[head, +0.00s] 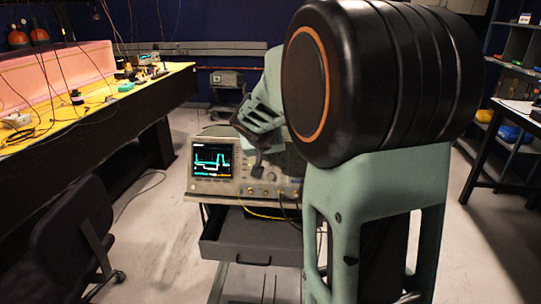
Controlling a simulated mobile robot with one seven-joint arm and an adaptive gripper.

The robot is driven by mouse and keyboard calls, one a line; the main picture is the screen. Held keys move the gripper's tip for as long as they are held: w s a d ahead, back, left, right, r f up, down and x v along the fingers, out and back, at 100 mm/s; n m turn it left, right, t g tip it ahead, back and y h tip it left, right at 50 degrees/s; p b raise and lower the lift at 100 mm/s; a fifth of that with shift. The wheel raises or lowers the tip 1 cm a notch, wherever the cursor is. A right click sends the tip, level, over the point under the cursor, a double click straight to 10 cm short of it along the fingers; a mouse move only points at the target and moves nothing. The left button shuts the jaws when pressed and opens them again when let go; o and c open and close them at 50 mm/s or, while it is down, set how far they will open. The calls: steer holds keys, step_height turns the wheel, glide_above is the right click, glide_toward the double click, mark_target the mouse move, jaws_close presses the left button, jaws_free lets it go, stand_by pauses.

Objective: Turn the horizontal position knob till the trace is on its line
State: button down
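The oscilloscope (228,186) stands on a cart, with its front panel facing me. Its lit screen (212,160) shows a bright cyan stepped trace on a dark grid, with some yellow and orange marks low down. The trace's exact place against its line is too small to tell. Several knobs sit right of the screen. My gripper (258,170) is at the upper middle of this panel, its dark fingertips pointing down close to the knobs. Contact with a knob, and which one, cannot be made out. My arm hides the scope's right part.
An open cart drawer (248,243) juts out below the scope, and cables (262,214) hang from the panel. A dark chair (72,235) and a long yellow-topped bench (95,105) are at left. A table and shelves are at right. Floor is clear between chair and cart.

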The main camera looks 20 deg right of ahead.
steer(key=shift+f+b, duration=0.1)
steer(key=shift+b, duration=0.3)
steer(key=n+b, duration=0.1)
steer(key=n+h+b, duration=0.1)
steer(key=b, duration=0.1)
steer(key=shift+w+a+f+n, duration=0.1)
steer(key=shift+a+f+n, duration=0.1)
steer(key=shift+a+n, duration=0.1)
steer(key=n+h+b, duration=0.1)
steer(key=n+b, duration=0.1)
steer(key=b, duration=0.2)
steer(key=shift+n+g, duration=0.3)
steer(key=shift+n, duration=0.1)
steer(key=n+h+b, duration=0.2)
steer(key=n+b, duration=0.1)
steer(key=n, duration=0.1)
steer(key=shift+a+b, duration=0.15)
steer(key=shift+b, duration=0.25)
steer(key=shift+n, duration=0.3)
steer(key=c, duration=2.3)
jaws_free()
steer(key=shift+o, duration=0.2)
steer(key=shift+a+r, duration=0.1)
steer(key=v, duration=1.1)
steer(key=shift+s+a, duration=0.3)
steer(key=shift+s, duration=0.15)
